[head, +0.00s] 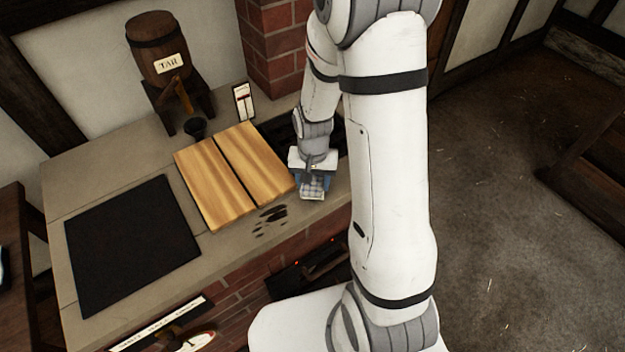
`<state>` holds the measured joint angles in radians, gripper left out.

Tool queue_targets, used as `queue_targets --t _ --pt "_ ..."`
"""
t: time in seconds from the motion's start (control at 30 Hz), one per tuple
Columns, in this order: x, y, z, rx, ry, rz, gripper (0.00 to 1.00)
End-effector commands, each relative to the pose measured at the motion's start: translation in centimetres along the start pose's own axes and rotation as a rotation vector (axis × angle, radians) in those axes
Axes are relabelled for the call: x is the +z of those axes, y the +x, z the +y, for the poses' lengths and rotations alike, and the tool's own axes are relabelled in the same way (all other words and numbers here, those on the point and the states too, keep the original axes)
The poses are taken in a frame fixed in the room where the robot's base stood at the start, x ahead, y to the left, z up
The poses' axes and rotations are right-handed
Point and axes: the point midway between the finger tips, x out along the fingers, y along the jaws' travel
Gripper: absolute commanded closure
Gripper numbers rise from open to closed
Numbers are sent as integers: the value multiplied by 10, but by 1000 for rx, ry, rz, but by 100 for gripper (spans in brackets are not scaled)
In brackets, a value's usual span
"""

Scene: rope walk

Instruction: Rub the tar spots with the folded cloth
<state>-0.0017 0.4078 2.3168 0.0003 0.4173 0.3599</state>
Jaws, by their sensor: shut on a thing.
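Several dark tar spots (272,213) lie on the grey stone top (110,155), near its front edge and just right of the wooden boards. My gripper (313,182) is at the right part of the stone top, to the right of the spots and apart from them. It points down and is shut on a light, checked folded cloth (312,190). The cloth is small in view, and I cannot tell whether it touches the stone. My arm hides part of the stone top's right end.
Two wooden boards (215,185) lie side by side left of the spots. A black mat (130,245) lies further left. A barrel labelled TAR (158,52) stands on a dark stand at the back. A brick pillar (278,45) rises behind. A dark opening (310,270) shows in the brick front below.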

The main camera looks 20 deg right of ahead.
Motion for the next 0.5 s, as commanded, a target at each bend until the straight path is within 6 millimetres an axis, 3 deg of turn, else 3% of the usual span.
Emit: queue_targets --t 0.5 --pt "0 12 0 0 1 0 66"
